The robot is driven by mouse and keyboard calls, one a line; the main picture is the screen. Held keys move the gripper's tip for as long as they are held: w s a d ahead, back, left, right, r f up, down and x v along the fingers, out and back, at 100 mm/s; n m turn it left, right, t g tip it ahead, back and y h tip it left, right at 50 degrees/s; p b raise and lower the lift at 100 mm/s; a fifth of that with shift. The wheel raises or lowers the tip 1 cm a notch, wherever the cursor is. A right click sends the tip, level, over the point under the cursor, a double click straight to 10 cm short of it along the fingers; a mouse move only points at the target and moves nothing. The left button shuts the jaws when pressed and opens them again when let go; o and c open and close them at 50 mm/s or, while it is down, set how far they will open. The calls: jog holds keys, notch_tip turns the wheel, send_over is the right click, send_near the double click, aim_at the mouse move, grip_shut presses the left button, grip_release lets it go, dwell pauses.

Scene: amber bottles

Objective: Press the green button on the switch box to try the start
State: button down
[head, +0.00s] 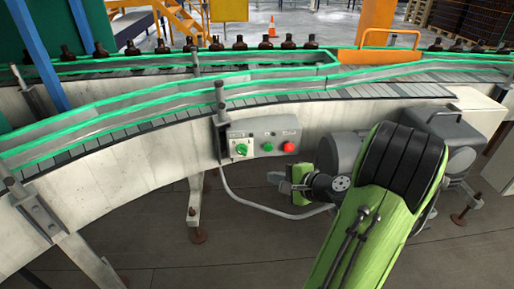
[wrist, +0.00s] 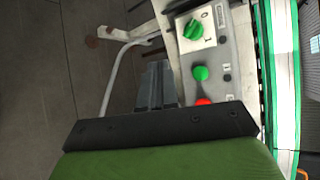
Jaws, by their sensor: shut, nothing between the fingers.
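The grey switch box (head: 262,138) is fixed to the side of the curved conveyor. It carries a green rotary knob (head: 241,149) at left, the green button (head: 267,147) in the middle and a red button (head: 289,147) at right. In the wrist view, the green button (wrist: 200,73) lies between the knob (wrist: 194,29) and the partly hidden red button (wrist: 203,101). My gripper (head: 272,182) is below the box in the head view, apart from the button. Its fingers (wrist: 158,85) are shut and empty, beside the box in the wrist view.
The conveyor (head: 130,125) with green-edged rails runs above the box. Brown bottles (head: 265,43) stand in a row on the far line. A grey cable (head: 245,202) loops below the box. A support leg (head: 195,200) stands left of it. Open floor lies beneath.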

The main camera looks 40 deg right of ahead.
aim_at(268, 147)
jog(key=w+d+p, duration=0.3)
jog(key=w+d, duration=0.2)
jog(key=w, duration=0.2)
dwell(0.5)
jog(key=shift+w, duration=0.15)
dwell(1.7)
jog(key=shift+w+d+p, duration=0.25)
jog(key=shift+p, duration=0.15)
jog(key=shift+w+d+p, duration=0.25)
jog(key=shift+w+p, duration=0.05)
jog(key=shift+w, duration=0.1)
dwell(0.6)
jog(key=shift+s+a, duration=0.5)
jog(key=shift+s, duration=0.25)
jog(key=shift+b, duration=0.3)
